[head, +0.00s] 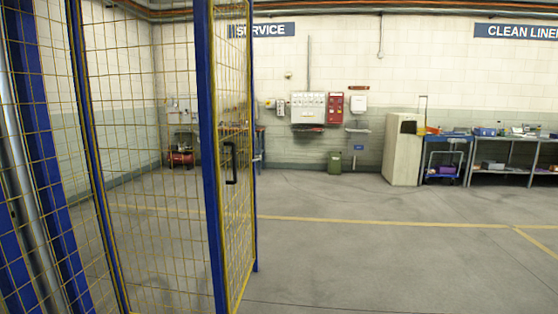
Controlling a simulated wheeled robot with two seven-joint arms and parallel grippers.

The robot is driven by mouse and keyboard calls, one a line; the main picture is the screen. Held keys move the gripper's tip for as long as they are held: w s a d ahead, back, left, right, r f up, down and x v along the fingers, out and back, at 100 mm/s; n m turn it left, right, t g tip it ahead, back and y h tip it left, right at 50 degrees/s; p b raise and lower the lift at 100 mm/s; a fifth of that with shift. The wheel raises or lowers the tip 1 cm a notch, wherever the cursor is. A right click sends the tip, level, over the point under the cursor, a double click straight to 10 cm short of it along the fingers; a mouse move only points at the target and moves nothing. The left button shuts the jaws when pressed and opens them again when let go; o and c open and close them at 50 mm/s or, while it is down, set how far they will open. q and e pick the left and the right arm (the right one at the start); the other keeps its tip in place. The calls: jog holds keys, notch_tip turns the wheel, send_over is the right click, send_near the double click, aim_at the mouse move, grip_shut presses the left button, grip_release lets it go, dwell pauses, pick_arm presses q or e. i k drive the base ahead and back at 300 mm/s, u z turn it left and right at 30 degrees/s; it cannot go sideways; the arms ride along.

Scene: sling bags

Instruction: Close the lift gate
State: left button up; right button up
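The lift gate (240,215) is a tall yellow-framed wire mesh panel, left of centre in the head view. I see it at a steep angle, running away from me beside a near blue post (209,160). A black handle (235,164) sits at about mid-height on it. A narrow blue upright (255,235) shows at its far edge. I cannot tell from this angle whether the panel stands ajar or meets a post. Neither of my grippers is in view.
Mesh fencing (150,200) with blue posts fills the left side close to me. The grey floor (400,260) to the right is clear, crossed by yellow lines.

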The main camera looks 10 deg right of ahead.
aim_at(210, 8)
jog(key=z, duration=0.6)
jog(key=i, duration=6.45)
jog(key=u, duration=2.75)
